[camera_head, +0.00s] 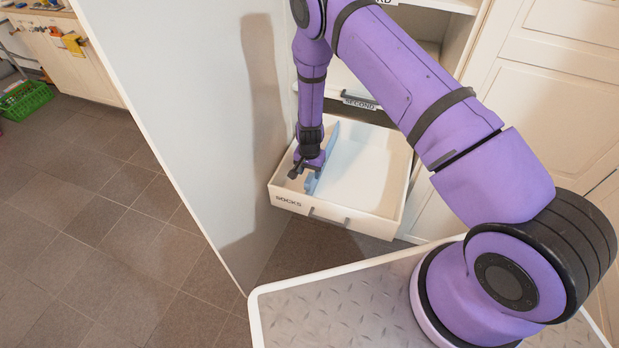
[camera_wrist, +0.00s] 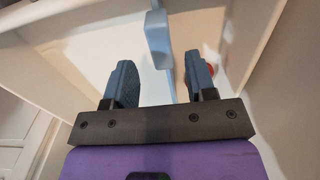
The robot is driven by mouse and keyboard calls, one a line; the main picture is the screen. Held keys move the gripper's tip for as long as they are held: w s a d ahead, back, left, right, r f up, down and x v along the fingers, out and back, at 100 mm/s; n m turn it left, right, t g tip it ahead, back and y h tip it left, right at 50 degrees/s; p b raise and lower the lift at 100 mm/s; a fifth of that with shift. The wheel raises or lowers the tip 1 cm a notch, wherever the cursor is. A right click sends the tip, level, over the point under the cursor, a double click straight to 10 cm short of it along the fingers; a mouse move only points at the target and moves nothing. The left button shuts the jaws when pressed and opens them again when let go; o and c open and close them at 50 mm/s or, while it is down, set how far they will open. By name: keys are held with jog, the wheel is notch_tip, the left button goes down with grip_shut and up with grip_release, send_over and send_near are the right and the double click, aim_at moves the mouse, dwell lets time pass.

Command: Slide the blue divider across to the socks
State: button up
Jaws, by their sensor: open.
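The open white drawer (camera_head: 377,205) has the word SOCKS on the left of its front. The light blue divider (camera_head: 330,146) stands inside it, toward its left side, running from back to front. My gripper (camera_head: 304,172) is low in the drawer's left part, next to the divider's near end. In the wrist view the gripper (camera_wrist: 158,62) is open, its two dark fingers apart, with the divider (camera_wrist: 158,38) showing in the gap between them. I cannot tell whether either finger touches it. A small red thing (camera_wrist: 211,69) shows beside the right finger, mostly hidden.
A tall white panel (camera_head: 200,120) stands close on the drawer's left. A compartment labelled SECOND (camera_head: 359,102) is above and behind it. White cabinet doors (camera_head: 545,90) stand at the right. A green crate (camera_head: 25,99) is on the floor far left. The drawer's middle and right look clear.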

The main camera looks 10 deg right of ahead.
notch_tip(320, 180, up, 6)
jog(key=shift+f, duration=0.15)
dwell(0.6)
jog(key=s+d+r+n+t+y, duration=0.1)
jog(key=s+d+r, duration=0.1)
jog(key=r, duration=1.1)
jog(key=s+d+r+n+t, duration=0.1)
jog(key=d+r, duration=0.1)
jog(key=r, duration=1.1)
jog(key=s+d+r+n+y, duration=0.1)
jog(key=s+r, duration=0.1)
jog(key=r, duration=1.1)
jog(key=s+d+r+n+t, duration=0.1)
jog(key=s+r, duration=0.4)
jog(key=s, duration=0.5)
jog(key=s+d+r+n+t+h, duration=0.1)
jog(key=s+d+r, duration=0.3)
jog(key=s, duration=0.6)
jog(key=s+d+r+n+t+h, duration=0.1)
jog(key=s+d+r, duration=0.2)
jog(key=s+r, duration=0.4)
jog(key=s, duration=0.3)
jog(key=shift+d+r+n, duration=0.2)
jog(key=shift+r+n, duration=0.2)
jog(key=shift+w, duration=0.1)
